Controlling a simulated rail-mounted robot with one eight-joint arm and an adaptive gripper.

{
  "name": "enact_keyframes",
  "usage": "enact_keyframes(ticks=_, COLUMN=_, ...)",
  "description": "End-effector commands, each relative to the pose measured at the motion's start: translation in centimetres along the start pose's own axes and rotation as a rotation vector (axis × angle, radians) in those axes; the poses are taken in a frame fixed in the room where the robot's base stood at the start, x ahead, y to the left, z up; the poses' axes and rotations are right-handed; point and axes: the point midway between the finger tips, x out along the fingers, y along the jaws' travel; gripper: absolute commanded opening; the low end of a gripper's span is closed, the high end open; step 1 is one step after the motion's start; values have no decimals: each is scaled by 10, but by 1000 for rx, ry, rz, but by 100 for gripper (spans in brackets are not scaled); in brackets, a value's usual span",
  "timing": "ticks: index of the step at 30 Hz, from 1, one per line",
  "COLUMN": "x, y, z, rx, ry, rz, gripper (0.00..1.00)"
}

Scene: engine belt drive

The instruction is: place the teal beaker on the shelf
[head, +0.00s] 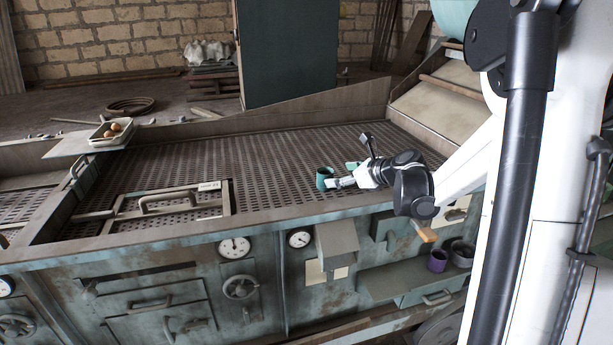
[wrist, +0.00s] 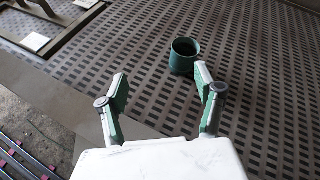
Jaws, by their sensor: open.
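The teal beaker (head: 321,179) stands upright on the perforated metal bed, near its front edge. It also shows in the wrist view (wrist: 182,62), just beyond my fingertips and nearer the right finger. My gripper (head: 336,183) is open and low over the bed, to the right of the beaker in the head view. In the wrist view my gripper (wrist: 163,77) has its fingers apart with nothing between them. A teal ledge on the front of the machine, which looks like the shelf (head: 385,280), is at the lower right, below the bed.
A purple cup (head: 437,261) and a dark pot (head: 461,250) stand toward the shelf's right end. A hooded box (head: 337,243) juts out left of the shelf. A framed hatch with a handle (head: 170,207) lies left on the bed. A tray (head: 110,139) with round objects stands far left.

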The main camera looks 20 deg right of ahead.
Motion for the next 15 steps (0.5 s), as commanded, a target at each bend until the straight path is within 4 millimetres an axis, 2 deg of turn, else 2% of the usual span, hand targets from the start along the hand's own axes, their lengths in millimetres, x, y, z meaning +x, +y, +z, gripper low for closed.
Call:
enact_keyframes(ticks=1, x=2, y=-13, z=-6, rx=60, ry=-16, rz=-11, gripper=66)
enact_keyframes(ticks=3, x=5, y=-24, z=-12, rx=134, ry=-36, rz=-21, gripper=66)
enact_keyframes(ticks=6, x=7, y=-35, z=-18, rx=204, ry=-56, rz=-29, gripper=66)
enact_keyframes(ticks=11, x=14, y=-40, z=-20, rx=238, ry=-66, rz=-31, gripper=66)
enact_keyframes(ticks=15, x=34, y=-40, z=-18, rx=236, ry=-66, rz=-29, gripper=66)
